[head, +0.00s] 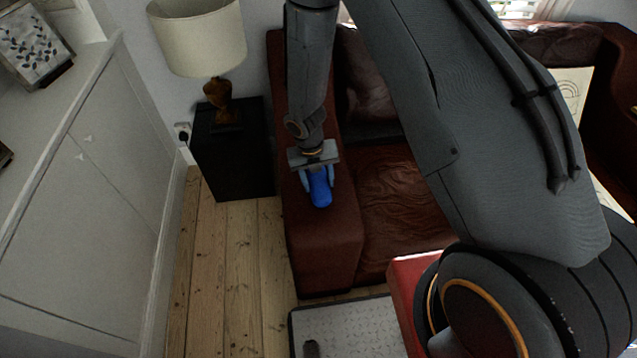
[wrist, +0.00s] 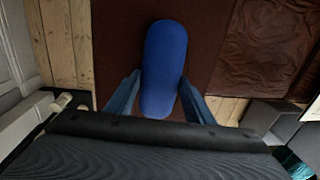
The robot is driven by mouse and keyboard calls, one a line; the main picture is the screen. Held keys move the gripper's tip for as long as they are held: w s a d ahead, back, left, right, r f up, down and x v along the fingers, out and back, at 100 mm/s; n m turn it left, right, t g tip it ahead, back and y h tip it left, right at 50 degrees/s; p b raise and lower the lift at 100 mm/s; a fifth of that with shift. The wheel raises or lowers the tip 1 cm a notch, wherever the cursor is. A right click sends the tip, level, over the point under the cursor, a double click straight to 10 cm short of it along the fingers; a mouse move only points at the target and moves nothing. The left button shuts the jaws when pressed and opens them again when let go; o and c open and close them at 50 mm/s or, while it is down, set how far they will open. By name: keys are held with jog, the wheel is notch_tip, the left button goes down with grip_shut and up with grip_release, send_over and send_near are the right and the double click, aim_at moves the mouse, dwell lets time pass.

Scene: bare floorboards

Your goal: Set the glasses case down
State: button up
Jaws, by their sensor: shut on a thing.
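The glasses case (head: 320,188) is a blue, rounded, elongated object. In the head view it shows below my gripper (head: 318,176), over the arm of the dark red sofa (head: 318,235). In the wrist view the blue case (wrist: 163,62) lies lengthwise between the two fingers of my gripper (wrist: 160,98), with its far end reaching beyond them. My gripper is shut on the case. The sofa arm's reddish-brown surface (wrist: 120,40) is behind the case in the wrist view. I cannot tell whether the case touches it.
A black side table (head: 235,165) with a lamp (head: 200,40) stands left of the sofa. A white cabinet (head: 90,200) lines the left side. Bare floorboards (head: 230,270) lie between cabinet and sofa. The sofa's seat cushion (head: 395,205) is clear to the right.

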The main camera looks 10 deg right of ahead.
jog(key=shift+f, duration=0.65)
jog(key=shift+f, duration=0.1)
jog(key=o, duration=1.1)
